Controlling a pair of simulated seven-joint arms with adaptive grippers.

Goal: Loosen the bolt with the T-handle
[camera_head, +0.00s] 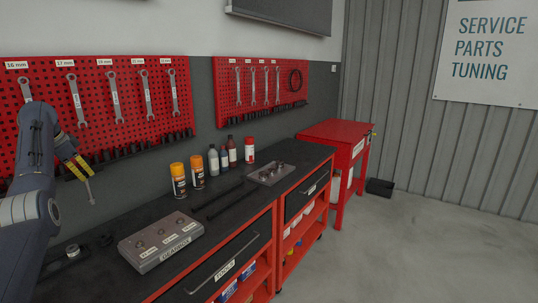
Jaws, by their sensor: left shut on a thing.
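My left gripper (70,155) is at the left, above the workbench, shut on the T-handle. The T-handle's thin grey shaft (89,188) points down and slightly right, its lower end in the air. The grip part is mostly hidden by the gripper, with yellow showing there. A grey block marked "GEARBOX" (150,261) lies on the bench, right of and below the shaft's tip in the picture. Several labelled bolt positions (161,232) show on its top; the labels are too small to read. The shaft is apart from the block. My right gripper is out of view.
The dark bench top (222,210) also carries orange spray cans (179,181), bottles and a grey tray (270,174). Red pegboards (120,120) with hanging wrenches stand behind. A red cabinet (340,131) stands beyond the bench, with open floor at right.

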